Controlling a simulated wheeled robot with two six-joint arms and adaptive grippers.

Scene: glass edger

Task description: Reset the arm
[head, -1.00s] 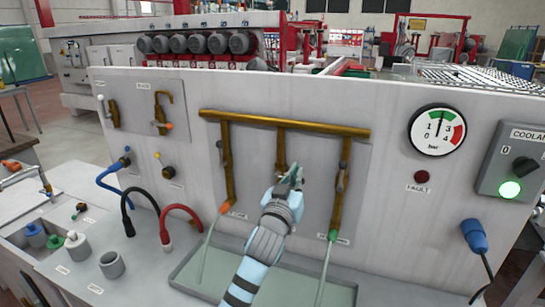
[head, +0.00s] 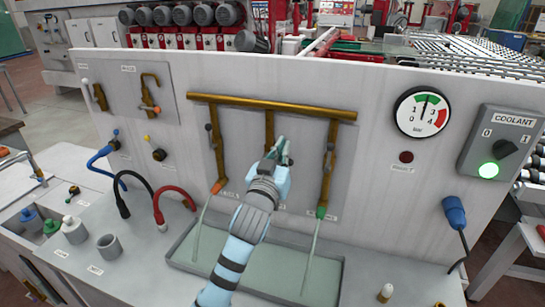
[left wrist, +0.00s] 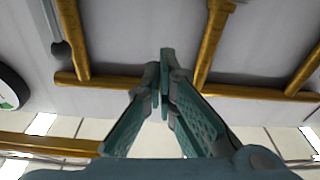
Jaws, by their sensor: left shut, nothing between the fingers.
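My left arm reaches up from the bottom in the head view. My left gripper (head: 283,150) is in front of the grey panel, close to the middle brass pipe (head: 269,125). It also shows in the left wrist view (left wrist: 163,85), with its fingertips together and nothing between them. Brass pipes and the crossbar (left wrist: 235,91) fill the background there. I cannot tell from the views whether the fingers touch the pipe. My right gripper is in neither view.
A brass crossbar (head: 270,107) with pipes spans the panel above a shallow tray (head: 255,262). A gauge (head: 423,112) and a coolant switch box (head: 501,145) with a lit green lamp are at the right. Blue, black and red hoses (head: 172,192) stand at the left.

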